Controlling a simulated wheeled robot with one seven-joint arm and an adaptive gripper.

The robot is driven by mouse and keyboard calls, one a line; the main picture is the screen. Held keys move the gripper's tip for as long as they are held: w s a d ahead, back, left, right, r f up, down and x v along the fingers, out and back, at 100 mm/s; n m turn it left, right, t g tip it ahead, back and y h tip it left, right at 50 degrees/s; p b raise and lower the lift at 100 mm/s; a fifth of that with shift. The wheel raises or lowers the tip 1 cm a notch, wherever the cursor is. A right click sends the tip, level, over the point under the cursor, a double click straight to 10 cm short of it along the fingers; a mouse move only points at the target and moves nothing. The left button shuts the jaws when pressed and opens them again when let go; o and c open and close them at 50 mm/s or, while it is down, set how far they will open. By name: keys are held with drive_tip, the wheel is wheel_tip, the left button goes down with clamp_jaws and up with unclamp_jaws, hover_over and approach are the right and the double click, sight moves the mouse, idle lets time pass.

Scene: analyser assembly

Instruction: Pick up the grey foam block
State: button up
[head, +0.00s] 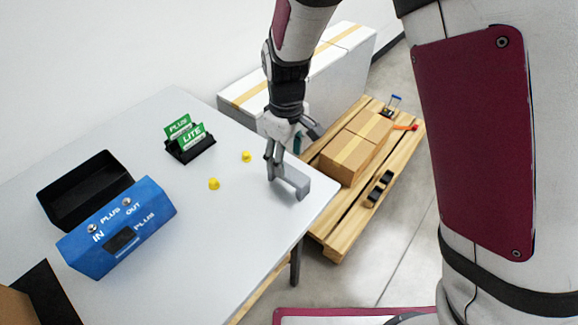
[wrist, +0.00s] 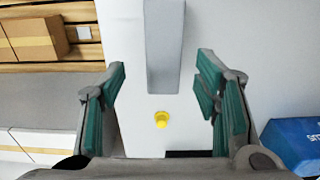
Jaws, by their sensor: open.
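The grey foam block (head: 293,181) is at the right end of the white table, near its edge. In the wrist view the block (wrist: 163,45) is a long grey bar at the top centre, lined up with the gap between the fingers. My gripper (head: 284,157) is open and points down at the block. In the wrist view its two green-padded fingers (wrist: 160,88) stand wide apart, one on each side of the block's line, with nothing held. In the head view a finger partly covers the block. Contact between finger and block cannot be told.
Two yellow pieces (head: 214,184) lie left of the block. A black holder with green cards (head: 190,146), a blue analyser case (head: 117,229) and an open black box (head: 86,188) stand farther left. A pallet (head: 335,245) with cardboard boxes (head: 352,150) is beyond the table's right edge.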

sight(288, 171)
drive_tip(key=f, duration=0.2)
drive_tip(key=s+f, duration=0.1)
drive_tip(key=f, duration=0.1)
drive_tip(key=shift+d+f, duration=0.1)
drive_tip(key=shift+d, duration=0.15)
drive_tip(key=shift+f, duration=0.6)
drive_tip(key=c, duration=1)
